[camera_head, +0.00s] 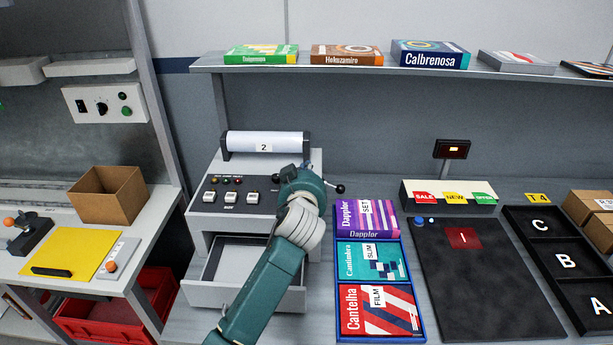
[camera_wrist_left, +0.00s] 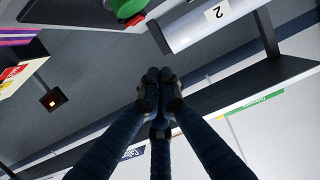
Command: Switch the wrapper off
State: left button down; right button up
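The wrapper (camera_head: 207,217) stands left of centre in the head view, with a white roll (camera_head: 262,142) marked 2 on top. Its dark panel (camera_head: 230,208) carries a row of small lamps (camera_head: 226,181) and pale switches (camera_head: 231,197); I cannot read their positions. My left arm covers the panel's right part. My left gripper (camera_head: 306,164) is mostly hidden behind its wrist, near the roll's right end. In the left wrist view its dark fingers (camera_wrist_left: 157,88) are together and empty, apart from the roll (camera_wrist_left: 208,22). A cropped green-and-red part (camera_wrist_left: 128,10) shows there. My right gripper is out of view.
An open drawer (camera_head: 290,300) juts from the wrapper's front. A blue tray (camera_head: 420,318) of boxes stands to its right, then a dark mat (camera_head: 480,290). A shelf (camera_head: 330,69) with boxes runs above. A black-knobbed lever (camera_head: 340,188) sits beside my wrist.

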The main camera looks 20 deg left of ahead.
pick_arm(q)
jog(key=v, duration=0.4)
jog(key=shift+a+r+b, duration=0.2)
jog(key=shift+r+b, duration=0.1)
jog(key=shift+b, duration=0.1)
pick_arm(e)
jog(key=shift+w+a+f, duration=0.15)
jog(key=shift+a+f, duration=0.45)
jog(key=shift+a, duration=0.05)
